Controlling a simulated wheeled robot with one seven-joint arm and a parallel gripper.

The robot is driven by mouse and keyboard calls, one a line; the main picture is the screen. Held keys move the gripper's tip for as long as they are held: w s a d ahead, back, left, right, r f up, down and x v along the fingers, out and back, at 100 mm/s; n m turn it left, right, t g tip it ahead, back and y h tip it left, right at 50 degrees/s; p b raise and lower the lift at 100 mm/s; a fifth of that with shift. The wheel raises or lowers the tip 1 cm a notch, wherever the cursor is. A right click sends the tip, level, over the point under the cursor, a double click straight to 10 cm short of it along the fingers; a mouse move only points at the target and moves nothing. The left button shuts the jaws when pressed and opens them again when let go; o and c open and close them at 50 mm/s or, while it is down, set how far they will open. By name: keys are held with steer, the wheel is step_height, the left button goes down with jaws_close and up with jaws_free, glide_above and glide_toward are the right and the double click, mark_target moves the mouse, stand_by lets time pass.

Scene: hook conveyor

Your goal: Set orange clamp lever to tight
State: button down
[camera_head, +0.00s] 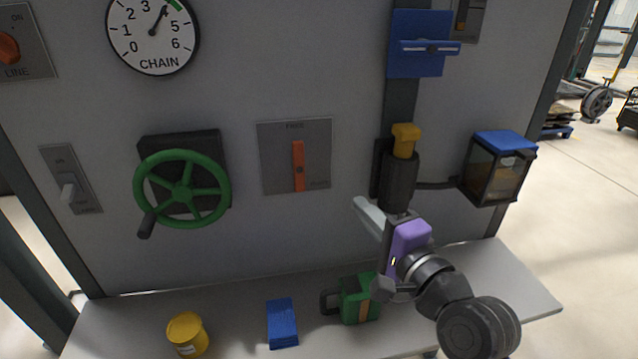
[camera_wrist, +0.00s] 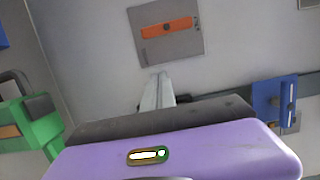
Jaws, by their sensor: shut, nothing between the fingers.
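The orange clamp lever (camera_head: 298,166) is on a grey plate (camera_head: 320,150) on the upright panel. It stands vertical, pointing up to a label that seems to read FREE. A smaller label at the plate's lower right is too small to read. In the wrist view the lever (camera_wrist: 167,27) lies across the picture near the top, clear of the fingers. My gripper (camera_head: 364,212) is shut and empty, below and to the right of the plate, apart from the lever. Its fingers (camera_wrist: 157,88) point toward the plate in the wrist view.
A green handwheel (camera_head: 182,189) is left of the plate. A black cylinder with a yellow top (camera_head: 404,140) is right, close above my gripper. On the shelf are a yellow can (camera_head: 187,333), a blue block (camera_head: 282,323) and a green lantern-like object (camera_head: 358,300). The panel below the plate is bare.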

mark_target(299, 167)
steer(key=w+a+p, duration=0.3)
steer(key=w+a, duration=0.4)
steer(key=a, duration=0.1)
steer(key=shift+w+r, duration=0.1)
steer(key=shift+w, duration=0.25)
steer(key=shift+s+a, duration=0.1)
steer(key=shift+a, duration=0.35)
